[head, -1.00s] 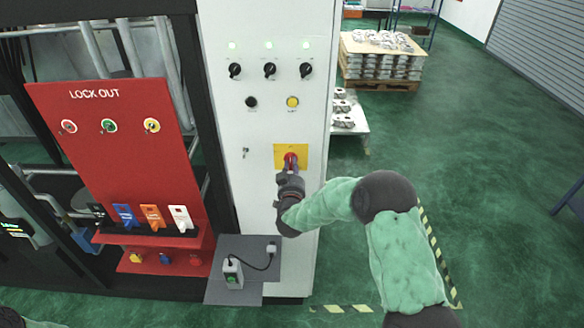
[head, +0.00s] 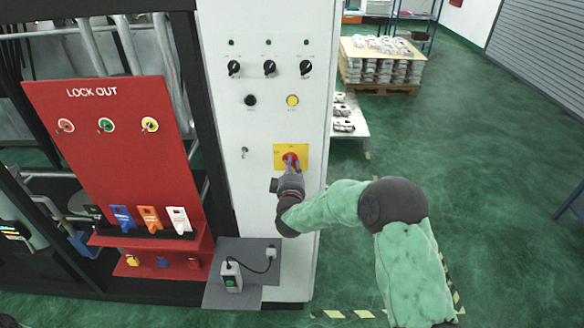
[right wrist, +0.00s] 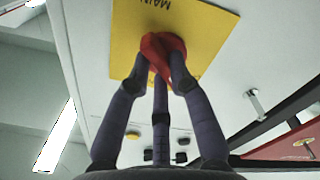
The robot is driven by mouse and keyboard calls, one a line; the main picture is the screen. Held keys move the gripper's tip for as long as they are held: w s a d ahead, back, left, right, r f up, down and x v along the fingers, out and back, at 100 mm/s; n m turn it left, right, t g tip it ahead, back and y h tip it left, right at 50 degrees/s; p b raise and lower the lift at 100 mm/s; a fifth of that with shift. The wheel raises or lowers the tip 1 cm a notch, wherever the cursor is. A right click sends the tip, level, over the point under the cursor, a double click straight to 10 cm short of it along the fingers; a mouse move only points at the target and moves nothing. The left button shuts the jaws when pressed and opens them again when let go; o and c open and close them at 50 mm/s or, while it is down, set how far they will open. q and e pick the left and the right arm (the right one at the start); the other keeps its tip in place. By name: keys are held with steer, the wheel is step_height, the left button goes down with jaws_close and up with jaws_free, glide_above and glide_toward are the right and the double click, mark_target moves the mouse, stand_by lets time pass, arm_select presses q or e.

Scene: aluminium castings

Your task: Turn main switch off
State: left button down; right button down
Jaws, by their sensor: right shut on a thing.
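The main switch is a red rotary handle (head: 291,158) on a yellow plate (head: 302,150) on the white control cabinet. In the right wrist view the red handle (right wrist: 163,50) sits between my fingertips, on the yellow plate (right wrist: 205,25) marked "MAIN". My right gripper (head: 290,165) is shut on the red handle; its fingers (right wrist: 160,80) press on it from both sides in the wrist view. The fingers hide part of the handle. The three indicator lamps (head: 268,42) at the cabinet top look dark green and unlit.
A red lockout board (head: 115,170) with tags and padlocks stands left of the cabinet. A grey shelf (head: 262,292) with a small corded box (head: 231,276) juts out below the switch. A pallet of castings (head: 380,70) stands behind; the green floor at right is clear.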

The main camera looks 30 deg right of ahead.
steer(key=shift+n, duration=1.1)
steer(key=c, duration=1.1)
jaws_free()
steer(key=shift+a, duration=0.1)
steer(key=v, duration=1.2)
steer(key=shift+s, duration=0.1)
